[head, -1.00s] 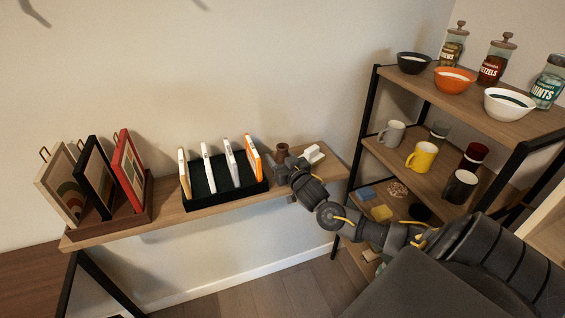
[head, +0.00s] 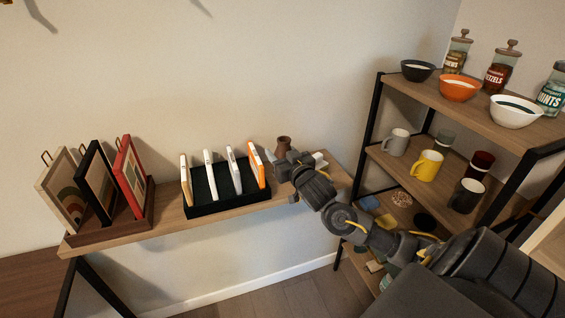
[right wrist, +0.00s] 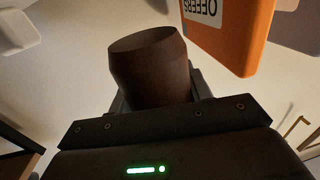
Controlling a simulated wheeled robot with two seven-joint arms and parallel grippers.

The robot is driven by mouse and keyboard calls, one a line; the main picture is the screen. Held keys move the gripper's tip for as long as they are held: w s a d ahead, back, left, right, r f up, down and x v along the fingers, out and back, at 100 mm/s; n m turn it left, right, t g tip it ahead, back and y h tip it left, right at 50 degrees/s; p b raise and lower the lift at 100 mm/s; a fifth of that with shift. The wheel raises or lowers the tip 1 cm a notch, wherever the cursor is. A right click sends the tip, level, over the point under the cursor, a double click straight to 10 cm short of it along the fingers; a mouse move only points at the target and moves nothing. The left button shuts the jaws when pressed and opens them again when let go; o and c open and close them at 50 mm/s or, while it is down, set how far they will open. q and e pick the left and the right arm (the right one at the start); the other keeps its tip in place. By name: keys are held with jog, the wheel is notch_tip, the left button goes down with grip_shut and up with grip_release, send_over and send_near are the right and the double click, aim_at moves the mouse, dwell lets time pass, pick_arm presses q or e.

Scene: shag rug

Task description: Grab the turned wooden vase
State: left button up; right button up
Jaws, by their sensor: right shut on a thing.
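The turned wooden vase (head: 284,144) is dark brown with a flared rim. It is upright at the right part of the wall shelf, near the rack of white and orange slabs. My right gripper (head: 281,162) is shut on its lower part, and the wrist hides its base in the head view. In the right wrist view the vase (right wrist: 150,65) stands between the fingers (right wrist: 158,103), its flat top tilted in the picture. I cannot tell for sure whether its base is clear of the shelf. My left gripper is not in view.
The black rack (head: 228,202) with an orange-ended slab (head: 256,163) is close left of the gripper. A white object (head: 320,160) lies right of it. Picture frames (head: 97,180) stand at the left end of the wall shelf (head: 165,215). A shelving unit (head: 400,165) with mugs and bowls is at right.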

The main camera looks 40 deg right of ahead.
jog(key=s+a+r, duration=0.5)
jog(key=s+a, duration=0.2)
jog(key=a, duration=0.1)
jog(key=shift+r+b, duration=0.35)
jog(key=shift+r, duration=0.05)
